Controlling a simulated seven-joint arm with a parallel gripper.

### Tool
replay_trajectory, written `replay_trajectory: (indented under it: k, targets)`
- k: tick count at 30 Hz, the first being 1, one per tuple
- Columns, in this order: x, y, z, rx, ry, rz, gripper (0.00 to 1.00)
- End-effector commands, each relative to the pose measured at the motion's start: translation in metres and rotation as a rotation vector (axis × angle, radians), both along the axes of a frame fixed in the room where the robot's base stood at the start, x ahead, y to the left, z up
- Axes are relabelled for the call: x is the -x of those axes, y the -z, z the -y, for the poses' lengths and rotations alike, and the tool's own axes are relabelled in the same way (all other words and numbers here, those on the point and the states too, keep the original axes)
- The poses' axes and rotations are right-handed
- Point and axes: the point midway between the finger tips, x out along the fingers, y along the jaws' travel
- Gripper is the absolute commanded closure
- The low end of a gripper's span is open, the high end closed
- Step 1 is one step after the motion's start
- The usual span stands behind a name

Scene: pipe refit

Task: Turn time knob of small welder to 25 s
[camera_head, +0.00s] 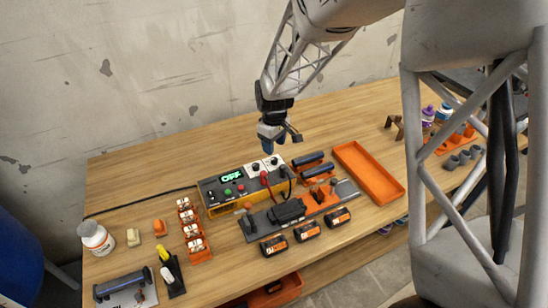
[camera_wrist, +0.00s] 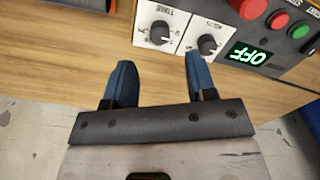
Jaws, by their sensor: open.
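The small welder (camera_head: 222,190) is a yellow and dark box on the table, its green display reading OFF. On it, two black knobs sit on white dial plates. The outer knob, probably the time knob (camera_wrist: 160,33), also shows in the head view (camera_head: 274,161). The second knob (camera_wrist: 207,44) sits between it and the display (camera_wrist: 248,54). Dial labels appear upside down in the wrist view and are too small to read surely. My gripper (camera_wrist: 158,78) is open and empty, blue fingers apart, above and short of the knobs; it shows in the head view (camera_head: 268,146).
Red and green buttons (camera_wrist: 288,22) sit beyond the display. Cable plugs (camera_head: 265,179) stand close to the knobs. An orange tray (camera_head: 395,190) lies to the right, and a clamp fixture (camera_head: 288,212) with black and orange parts is in front. The table behind the welder is clear.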

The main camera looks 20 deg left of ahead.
Motion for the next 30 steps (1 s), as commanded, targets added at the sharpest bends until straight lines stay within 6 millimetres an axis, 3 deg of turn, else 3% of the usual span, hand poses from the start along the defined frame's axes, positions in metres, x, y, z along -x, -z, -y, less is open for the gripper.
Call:
replay_trajectory:
  k: [15, 28, 30]
  targets:
    - [0.001, 0.055, 0.000, 0.000, 0.000, -0.002, 0.48]
    - [0.000, 0.062, 0.000, 0.000, 0.000, -0.001, 0.48]
    - [0.000, 0.062, 0.000, 0.000, 0.000, -0.001, 0.56]
